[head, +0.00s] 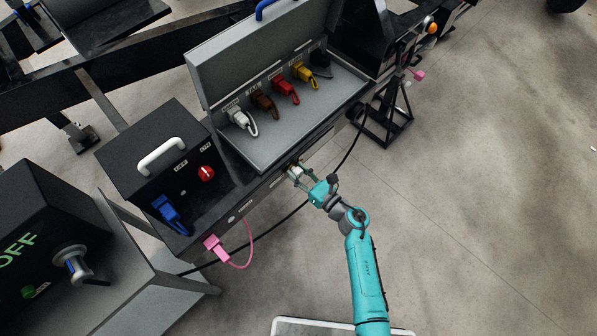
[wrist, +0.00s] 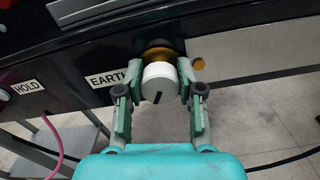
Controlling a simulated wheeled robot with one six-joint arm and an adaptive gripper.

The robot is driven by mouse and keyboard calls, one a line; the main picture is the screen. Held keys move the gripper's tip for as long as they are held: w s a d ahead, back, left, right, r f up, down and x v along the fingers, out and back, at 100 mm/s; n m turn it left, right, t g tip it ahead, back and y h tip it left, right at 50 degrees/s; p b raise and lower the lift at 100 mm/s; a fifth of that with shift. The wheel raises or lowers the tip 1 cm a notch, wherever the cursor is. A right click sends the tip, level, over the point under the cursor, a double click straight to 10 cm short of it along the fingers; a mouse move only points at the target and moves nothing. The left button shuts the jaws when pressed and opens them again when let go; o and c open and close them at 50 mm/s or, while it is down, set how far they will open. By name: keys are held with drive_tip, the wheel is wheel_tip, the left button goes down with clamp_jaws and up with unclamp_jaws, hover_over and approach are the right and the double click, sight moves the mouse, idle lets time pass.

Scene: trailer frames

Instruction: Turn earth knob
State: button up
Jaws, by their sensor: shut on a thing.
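The earth knob (wrist: 159,84) is a white round cap with a black slanted mark, on an orange-gold collar (wrist: 160,57) in the dark panel. The "EARTH" label (wrist: 106,79) is to its left in the wrist view. My gripper (wrist: 160,88) has one green finger on each side of the white knob and is shut on it. In the head view my gripper (head: 294,172) is at the front face of the trailer frame, below the open grey box.
A "HOLD" label (wrist: 26,88) is farther left on the panel. An open grey box (head: 262,140) with coloured connectors is above. A red knob (head: 206,174), blue connector (head: 170,212) and pink connector (head: 215,246) are to the left. A black cable (head: 345,158) passes nearby. Floor at right is clear.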

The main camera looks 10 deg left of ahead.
drive_tip(key=shift+m, duration=0.3)
drive_tip(key=m, duration=0.3)
drive_tip(key=shift+w+d+m, duration=0.1)
drive_tip(key=shift+m, duration=0.3)
drive_tip(key=m, duration=0.4)
drive_tip(key=shift+f+m, duration=0.1)
drive_tip(key=shift+m, duration=0.2)
drive_tip(key=m, duration=0.4)
drive_tip(key=shift+w+f+m, duration=0.1)
drive_tip(key=shift+m, duration=0.2)
drive_tip(key=m, duration=0.3)
drive_tip(key=shift+d+f+m, duration=0.1)
drive_tip(key=shift+m, duration=0.2)
drive_tip(key=m, duration=0.6)
drive_tip(key=shift+f, duration=0.1)
drive_tip(key=m, duration=0.6)
drive_tip(key=shift+f+m, duration=0.15)
drive_tip(key=shift+m, duration=0.25)
